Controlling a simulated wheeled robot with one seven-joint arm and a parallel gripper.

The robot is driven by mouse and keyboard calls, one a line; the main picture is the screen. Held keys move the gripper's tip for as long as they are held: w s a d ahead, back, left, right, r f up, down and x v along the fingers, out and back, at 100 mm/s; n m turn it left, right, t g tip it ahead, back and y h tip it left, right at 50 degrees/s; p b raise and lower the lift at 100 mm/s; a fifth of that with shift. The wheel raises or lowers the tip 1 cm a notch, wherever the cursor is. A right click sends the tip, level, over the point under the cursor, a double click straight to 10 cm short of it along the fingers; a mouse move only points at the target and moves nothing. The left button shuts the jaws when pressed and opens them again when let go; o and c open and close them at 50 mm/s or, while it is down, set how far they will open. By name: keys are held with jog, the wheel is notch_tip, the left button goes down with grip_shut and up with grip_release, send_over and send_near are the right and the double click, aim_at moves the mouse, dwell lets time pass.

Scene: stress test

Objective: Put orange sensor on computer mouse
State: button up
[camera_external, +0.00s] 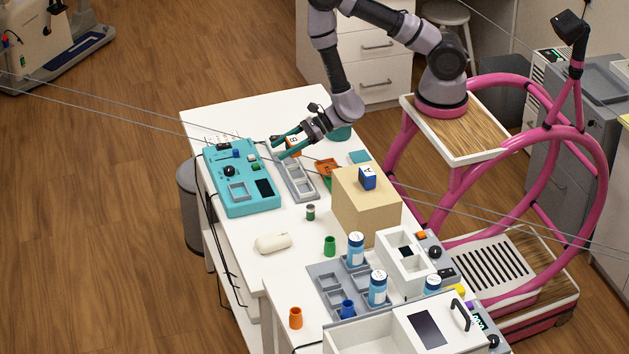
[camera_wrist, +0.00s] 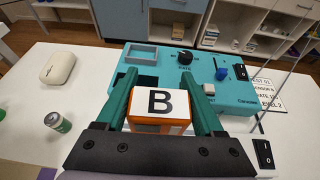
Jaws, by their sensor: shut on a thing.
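The orange sensor (camera_external: 293,144) is a small block with a white top marked B. My gripper (camera_external: 282,147) is shut on it, with a teal finger on each side. In the wrist view the sensor (camera_wrist: 158,126) sits between the two fingers. It appears held above the table, near the teal control panel and the grey tray. The computer mouse (camera_external: 273,243) is cream-white and lies flat on the white table, nearer the camera than my gripper. It also shows at the upper left of the wrist view (camera_wrist: 58,68), apart from my gripper. Its top is bare.
The teal panel (camera_external: 247,200) lies at the table's left edge. A grey compartment tray (camera_external: 299,188) is beside it. A green-and-white cylinder (camera_external: 311,212) stands near the mouse. A tan box (camera_external: 366,215) carries a blue A cube (camera_external: 367,178). Table around the mouse is clear.

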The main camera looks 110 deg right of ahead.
jog(key=w+a+n+g+y, duration=0.1)
jog(key=w+a+n+y, duration=0.15)
jog(key=w+a, duration=0.35)
jog(key=w+a+n+y, duration=0.2)
jog(key=w+a+y, duration=0.1)
jog(key=a, duration=0.5)
jog(key=n+g+y, duration=0.3)
jog(key=n+y, duration=0.1)
send_over(268, 244)
notch_tip(268, 244, down, 3)
jog(key=shift+r+h, duration=0.2)
jog(key=shift+h, duration=0.05)
jog(key=shift+f, duration=2.45)
jog(key=shift+f, duration=0.1)
jog(key=o, duration=1.4)
jog(key=shift+f, duration=0.1)
jog(key=shift+o, duration=0.2)
